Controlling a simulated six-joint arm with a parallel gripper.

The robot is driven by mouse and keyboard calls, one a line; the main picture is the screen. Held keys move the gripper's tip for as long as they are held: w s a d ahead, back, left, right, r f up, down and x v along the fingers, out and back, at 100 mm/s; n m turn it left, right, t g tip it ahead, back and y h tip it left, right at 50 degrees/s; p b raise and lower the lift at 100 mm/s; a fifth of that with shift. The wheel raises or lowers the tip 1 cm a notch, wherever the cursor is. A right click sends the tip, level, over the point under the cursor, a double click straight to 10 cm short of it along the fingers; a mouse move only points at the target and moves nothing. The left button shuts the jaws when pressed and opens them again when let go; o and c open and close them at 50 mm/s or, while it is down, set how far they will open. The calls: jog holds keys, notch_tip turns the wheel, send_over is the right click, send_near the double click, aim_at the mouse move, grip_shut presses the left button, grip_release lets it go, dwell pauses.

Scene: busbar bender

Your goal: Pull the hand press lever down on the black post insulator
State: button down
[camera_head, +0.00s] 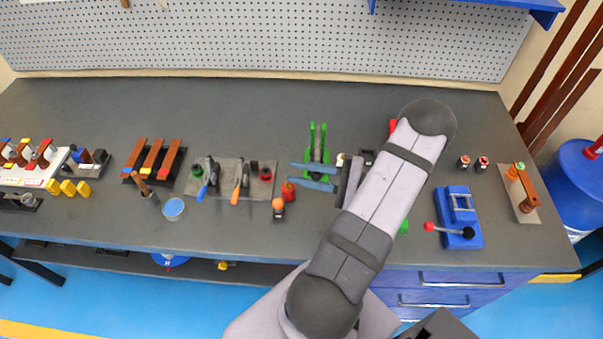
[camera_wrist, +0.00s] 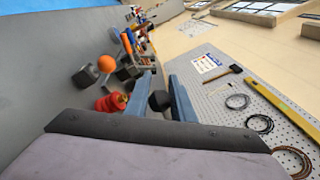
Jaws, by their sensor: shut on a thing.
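The green hand press (camera_head: 318,142) stands on the bench just behind my gripper in the head view; my arm may hide part of it. My gripper (camera_head: 313,177) comes in from the right, with its two blue fingers pointing left. The wrist view also shows my gripper (camera_wrist: 158,95), with a dark knob (camera_wrist: 159,101) between the fingers. It appears to be the end of the press lever, and the fingers are shut on it. The lever's arm is not clearly visible. I cannot make out the black post insulator for certain.
A red ribbed piece (camera_head: 288,191) and an orange ball on a dark base (camera_head: 279,207) stand close left of my gripper. A grey mat with tools (camera_head: 228,180) lies further left. A blue device (camera_head: 459,216) with a red-knobbed handle stands to the right.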

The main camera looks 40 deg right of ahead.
jog(key=shift+f+n+b, duration=0.4)
jog(key=shift+f+b, duration=0.15)
jog(key=shift+f, duration=0.1)
jog(key=c, duration=1.5)
grip_release()
jog(key=b+v, duration=0.3)
jog(key=v, duration=0.4)
jog(key=shift+s+d, duration=0.1)
jog(key=shift+s, duration=0.05)
